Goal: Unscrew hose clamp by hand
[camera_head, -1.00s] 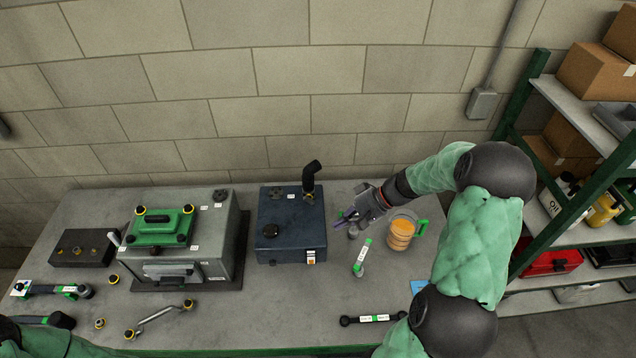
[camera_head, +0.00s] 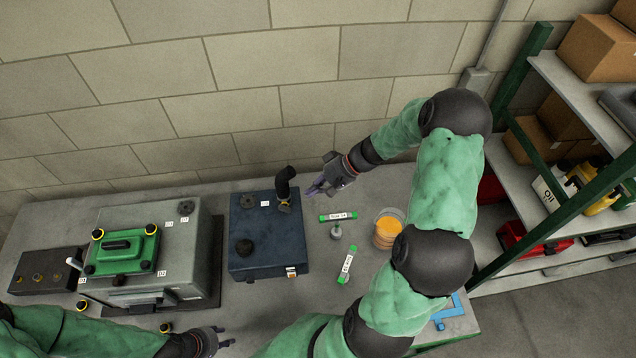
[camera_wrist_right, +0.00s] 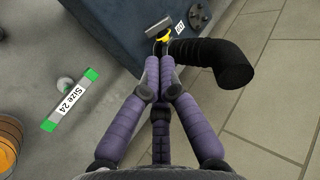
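A black elbow hose (camera_head: 286,182) rises from the dark blue-grey tank (camera_head: 262,262). The hose clamp (camera_head: 284,207) sits around its base, and its yellow part shows in the right wrist view (camera_wrist_right: 163,36). My right gripper (camera_head: 312,189) is just right of the clamp, apart from it in the head view. In the right wrist view its purple fingertips (camera_wrist_right: 160,60) point at the clamp, close together with a narrow gap and nothing seen held. Exact contact there is hard to tell. My left gripper (camera_head: 222,336) is open and empty at the table's front edge.
Two green-ended labels (camera_head: 338,216) (camera_head: 347,265) lie right of the tank near a small grey knob (camera_head: 336,232). A jug of orange liquid (camera_head: 386,232) stands further right. A grey machine with a green cover (camera_head: 122,250) is left. The wall is close behind.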

